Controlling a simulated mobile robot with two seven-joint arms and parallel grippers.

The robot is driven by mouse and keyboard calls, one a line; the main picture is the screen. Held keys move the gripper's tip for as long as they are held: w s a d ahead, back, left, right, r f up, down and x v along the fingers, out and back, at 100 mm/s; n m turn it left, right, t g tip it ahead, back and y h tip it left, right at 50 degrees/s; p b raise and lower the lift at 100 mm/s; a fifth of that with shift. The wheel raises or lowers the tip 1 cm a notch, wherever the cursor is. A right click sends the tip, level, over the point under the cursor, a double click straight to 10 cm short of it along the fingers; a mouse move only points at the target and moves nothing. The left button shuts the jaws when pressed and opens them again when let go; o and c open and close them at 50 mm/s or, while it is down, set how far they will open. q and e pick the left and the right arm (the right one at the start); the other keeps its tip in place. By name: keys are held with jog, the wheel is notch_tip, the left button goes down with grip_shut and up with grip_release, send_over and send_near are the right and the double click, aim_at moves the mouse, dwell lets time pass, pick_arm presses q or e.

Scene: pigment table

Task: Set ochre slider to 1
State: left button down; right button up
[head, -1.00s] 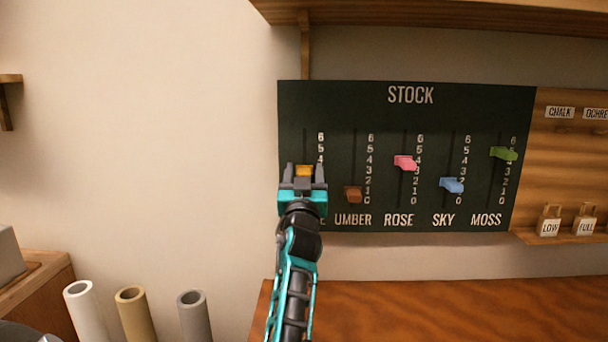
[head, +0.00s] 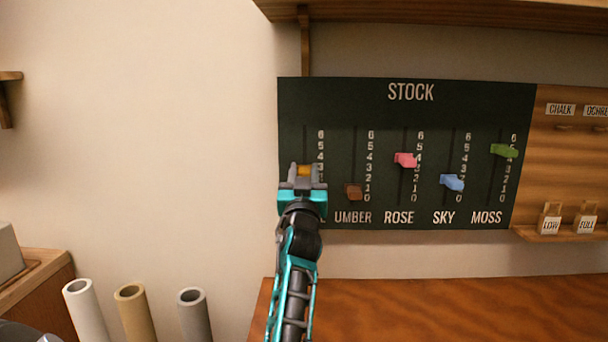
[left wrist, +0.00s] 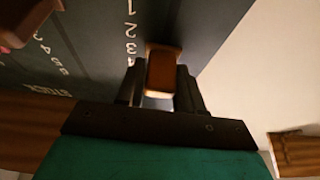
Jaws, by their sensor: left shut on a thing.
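The dark STOCK board (head: 410,120) hangs on the wall with vertical slider slots. The ochre slider knob (head: 304,170) is in the leftmost slot, just below the mark 4. My left gripper (head: 303,174) is shut on it and covers the lower marks and most of its label. In the left wrist view the knob (left wrist: 162,72) sits between the two dark fingers, beside the marks 3 and 4. My right gripper is not in view.
Other knobs on the board are umber (head: 354,191), rose (head: 405,160), sky (head: 452,182) and moss (head: 504,150). A wooden counter (head: 430,305) lies below. A shelf (head: 430,15) overhangs the board.

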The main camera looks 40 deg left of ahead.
pick_arm(q)
notch_tip(320, 180, down, 4)
jog(key=b, duration=0.3)
jog(key=shift+f, duration=0.2)
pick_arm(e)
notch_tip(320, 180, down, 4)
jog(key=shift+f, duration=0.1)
pick_arm(q)
jog(key=c, duration=0.8)
grip_release()
jog(key=shift+f+b, duration=0.15)
jog(key=shift+b, duration=0.15)
